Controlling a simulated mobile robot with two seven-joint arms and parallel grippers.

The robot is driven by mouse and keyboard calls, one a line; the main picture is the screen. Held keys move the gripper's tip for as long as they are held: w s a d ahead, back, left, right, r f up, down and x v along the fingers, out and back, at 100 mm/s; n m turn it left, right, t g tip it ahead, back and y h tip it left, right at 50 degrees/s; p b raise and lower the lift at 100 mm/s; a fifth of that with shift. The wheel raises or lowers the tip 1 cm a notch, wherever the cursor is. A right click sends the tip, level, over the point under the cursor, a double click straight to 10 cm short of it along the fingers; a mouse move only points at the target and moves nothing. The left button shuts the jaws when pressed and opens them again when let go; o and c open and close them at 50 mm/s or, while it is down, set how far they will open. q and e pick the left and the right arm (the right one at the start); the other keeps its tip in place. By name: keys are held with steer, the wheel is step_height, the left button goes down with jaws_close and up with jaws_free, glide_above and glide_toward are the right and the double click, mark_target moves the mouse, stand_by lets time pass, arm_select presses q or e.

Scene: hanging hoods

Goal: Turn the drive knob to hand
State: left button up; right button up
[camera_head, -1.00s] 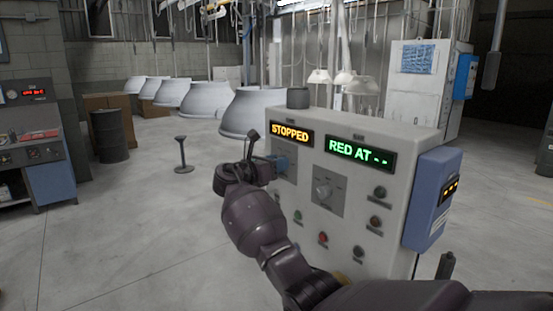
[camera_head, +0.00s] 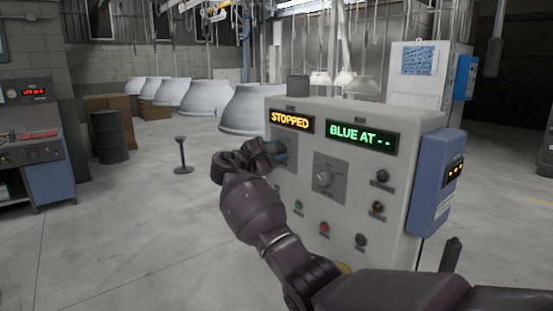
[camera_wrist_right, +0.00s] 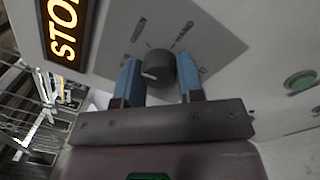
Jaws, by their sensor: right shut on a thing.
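The drive knob (camera_wrist_right: 158,66) is a dark round knob with a white pointer mark on a grey plate. Lettering that looks like HAND stands to its upper right in the right wrist view; the white mark faces lower left. My right gripper (camera_wrist_right: 160,80) has its blue fingers on both sides of the knob and is shut on it. In the head view my right gripper (camera_head: 276,153) is at the panel's left plate and hides the knob. The control panel (camera_head: 290,185) reads STOPPED in amber and BLUE AT -- in green. My left gripper is not in view.
A second knob (camera_head: 323,178) sits on its own plate right of my gripper, with several push buttons below and beside it. A blue box (camera_head: 432,185) is on the panel's right side. White hoods (camera_head: 252,110) hang behind.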

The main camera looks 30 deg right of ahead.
arm_select(q)
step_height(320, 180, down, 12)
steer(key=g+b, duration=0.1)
steer(key=b, duration=1.1)
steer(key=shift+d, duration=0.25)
arm_select(e)
steer(key=shift+w+f+m+g+y, duration=0.1)
steer(key=shift+f+m+g+y, duration=0.15)
steer(key=shift+m, duration=4.75)
steer(key=shift+w+m+g+y, duration=0.15)
steer(key=shift+m+g, duration=0.2)
steer(key=shift+m, duration=4.65)
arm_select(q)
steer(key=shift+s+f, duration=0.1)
arm_select(e)
steer(key=shift+s, duration=0.15)
steer(key=shift+r, duration=0.15)
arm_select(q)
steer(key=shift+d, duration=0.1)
arm_select(e)
steer(key=o, duration=0.6)
steer(key=shift+o, duration=0.2)
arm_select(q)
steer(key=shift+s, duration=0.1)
arm_select(e)
steer(key=a, duration=1.1)
